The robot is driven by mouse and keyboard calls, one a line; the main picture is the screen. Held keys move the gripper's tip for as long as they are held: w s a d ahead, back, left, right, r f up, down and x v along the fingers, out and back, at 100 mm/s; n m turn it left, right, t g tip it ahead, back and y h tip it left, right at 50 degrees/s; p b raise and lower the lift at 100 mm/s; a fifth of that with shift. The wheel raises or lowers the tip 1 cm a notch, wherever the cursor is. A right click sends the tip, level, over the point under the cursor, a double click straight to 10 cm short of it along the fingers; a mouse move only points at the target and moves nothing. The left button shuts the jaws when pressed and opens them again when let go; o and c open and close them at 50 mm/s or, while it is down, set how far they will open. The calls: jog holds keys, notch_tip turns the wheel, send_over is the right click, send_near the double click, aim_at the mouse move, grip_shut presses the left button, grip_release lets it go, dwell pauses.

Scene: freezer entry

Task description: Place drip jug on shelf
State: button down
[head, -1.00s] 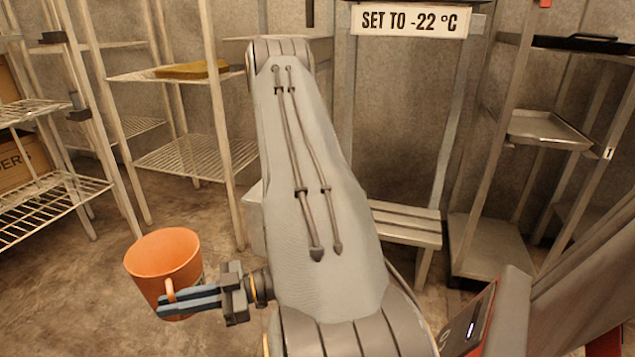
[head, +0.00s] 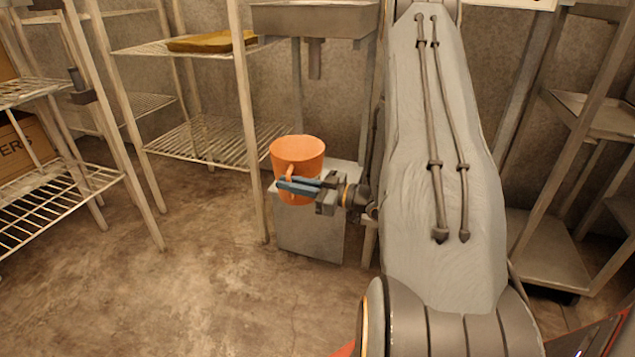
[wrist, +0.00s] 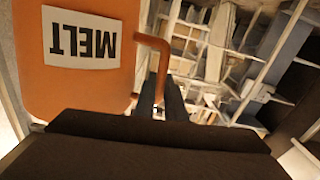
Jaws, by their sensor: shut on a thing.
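The drip jug is an orange jug (head: 299,158) with a side handle, held upright in the air in the head view. In the wrist view the jug (wrist: 85,95) fills the left side, with a white label reading "MELT" upside down. My gripper (head: 298,184) is shut on the jug's handle (wrist: 152,62). A wire shelf unit (head: 205,140) stands behind and to the left of the jug, with an upper and a lower shelf in view. The jug is apart from these shelves.
A yellow-brown folded item (head: 212,41) lies on the upper wire shelf. A grey box-like stand (head: 311,235) is behind the jug, below a metal basin (head: 315,18). Another wire rack (head: 60,205) is at left, a tray rack (head: 545,245) at right. Floor at front left is clear.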

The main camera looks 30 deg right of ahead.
jog(key=w+d+r+m+t+h, duration=0.2)
jog(key=w+d+r+h, duration=0.1)
jog(key=w+d+r, duration=0.5)
jog(key=f+b, duration=0.2)
jog(key=f, duration=0.1)
jog(key=f+b, duration=0.1)
jog(key=f, duration=0.3)
jog(key=d+f+b, duration=0.1)
jog(key=f+b, duration=0.1)
jog(key=f, duration=0.2)
jog(key=shift+f+b, duration=0.1)
jog(key=shift+b, duration=0.2)
jog(key=c, duration=1.8)
grip_release()
